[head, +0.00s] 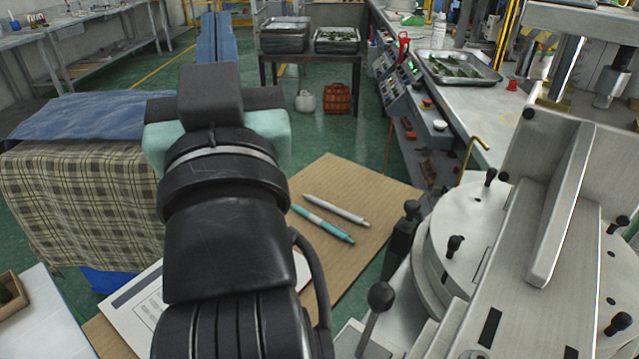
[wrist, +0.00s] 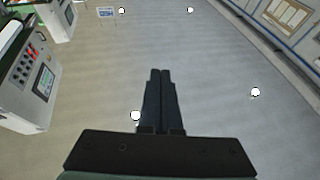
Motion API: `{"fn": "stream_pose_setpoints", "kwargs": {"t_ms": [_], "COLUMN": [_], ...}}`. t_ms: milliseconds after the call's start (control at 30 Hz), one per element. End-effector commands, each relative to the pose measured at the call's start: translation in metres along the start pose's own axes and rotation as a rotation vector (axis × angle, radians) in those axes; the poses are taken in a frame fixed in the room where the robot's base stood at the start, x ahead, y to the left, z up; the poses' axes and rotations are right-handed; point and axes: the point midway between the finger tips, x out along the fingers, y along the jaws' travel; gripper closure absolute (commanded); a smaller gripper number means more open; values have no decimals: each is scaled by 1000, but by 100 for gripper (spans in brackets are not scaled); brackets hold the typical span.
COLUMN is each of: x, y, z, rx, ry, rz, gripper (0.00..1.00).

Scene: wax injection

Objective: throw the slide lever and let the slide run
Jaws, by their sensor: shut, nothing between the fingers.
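A lever with a round black ball knob (head: 381,296) stands at the front left of the pale metal machine (head: 470,250); I cannot tell for sure that it is the slide lever. A second black handle (head: 404,232) rises just behind it. A long pale bar (head: 562,205) lies on the sloped plate of the machine. My gripper (head: 210,92) is up at the left, over the cloth-covered table and well apart from the levers. In the wrist view its two dark fingers (wrist: 160,74) are together with nothing between them.
A checked cloth (head: 85,195) covers the left table. A metal tray (head: 458,68) sits on the right bench. The wrist view shows a control box (wrist: 35,75).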

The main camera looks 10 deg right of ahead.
Motion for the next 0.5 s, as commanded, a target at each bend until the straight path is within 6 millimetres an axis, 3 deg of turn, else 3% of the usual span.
{"fn": "stream_pose_setpoints", "kwargs": {"t_ms": [33,200,500], "x": [11,30,56], "y": [0,-1,-4], "z": [-14,-18,-7], "rx": [-2,-11,-57], "ry": [-29,-132,-365], "rz": [0,4,21], "gripper": [100,100,100]}}
